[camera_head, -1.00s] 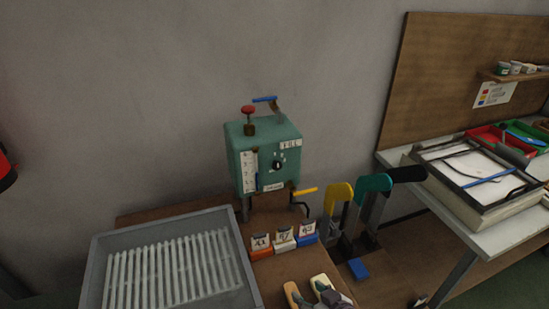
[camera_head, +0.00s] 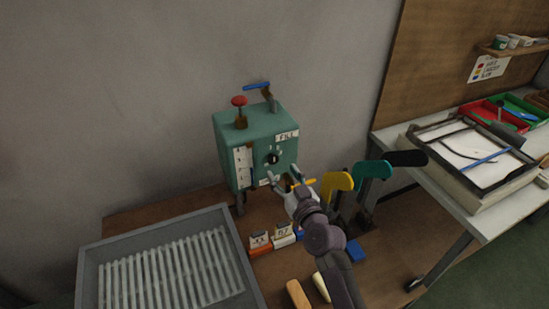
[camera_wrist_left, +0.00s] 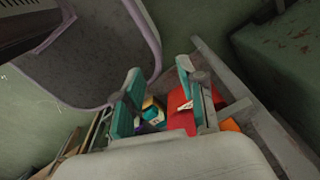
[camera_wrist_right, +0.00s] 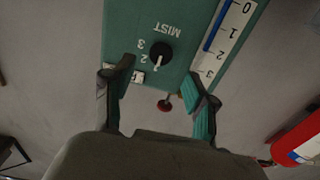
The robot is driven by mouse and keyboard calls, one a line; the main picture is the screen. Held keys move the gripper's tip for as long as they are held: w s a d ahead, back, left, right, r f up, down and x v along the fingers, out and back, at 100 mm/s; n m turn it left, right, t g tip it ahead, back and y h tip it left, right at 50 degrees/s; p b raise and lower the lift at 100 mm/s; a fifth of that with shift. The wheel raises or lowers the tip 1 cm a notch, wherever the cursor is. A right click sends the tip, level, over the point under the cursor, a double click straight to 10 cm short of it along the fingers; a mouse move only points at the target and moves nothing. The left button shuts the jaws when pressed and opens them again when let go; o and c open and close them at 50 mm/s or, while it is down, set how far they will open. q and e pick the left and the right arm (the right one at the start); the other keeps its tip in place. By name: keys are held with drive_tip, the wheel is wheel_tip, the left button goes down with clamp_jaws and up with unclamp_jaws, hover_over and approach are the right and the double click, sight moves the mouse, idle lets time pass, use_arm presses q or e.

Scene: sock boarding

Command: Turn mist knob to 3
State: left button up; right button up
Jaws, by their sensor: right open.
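The teal box (camera_head: 235,165) stands on the brown bench, with the black mist knob (camera_head: 273,158) on its front. In the right wrist view the mist knob (camera_wrist_right: 160,52) has a white pointer line aimed at the bottom of that picture. The digits 3 and 2 are printed left of it, and MIST above it. My right gripper (camera_head: 286,178) is open and empty in front of the box, just below the knob in the head view. In the right wrist view its fingers (camera_wrist_right: 158,105) are apart. My left gripper (camera_wrist_left: 158,92) shows only in its wrist view, fingers apart.
A red-topped valve (camera_head: 239,102) and blue lever (camera_head: 257,86) stand on the box. A grey ribbed tray (camera_head: 88,270) sits front left. Yellow (camera_head: 338,181) and teal (camera_head: 372,169) sock forms stand right of my right arm. Small labelled blocks (camera_head: 260,245) lie below the box.

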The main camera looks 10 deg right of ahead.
sight(274, 160)
drive_tip(key=w, duration=0.2)
drive_tip(key=w+a, duration=0.1)
drive_tip(key=w, duration=0.1)
drive_tip(key=shift+w, duration=0.7)
drive_tip(key=shift+w+a, duration=0.1)
drive_tip(key=shift+w, duration=0.25)
use_arm(q)
drive_tip(key=shift+w+d+r, duration=0.1)
drive_tip(key=shift+w+r, duration=0.25)
drive_tip(key=shift+w, duration=0.45)
use_arm(e)
clamp_jaws()
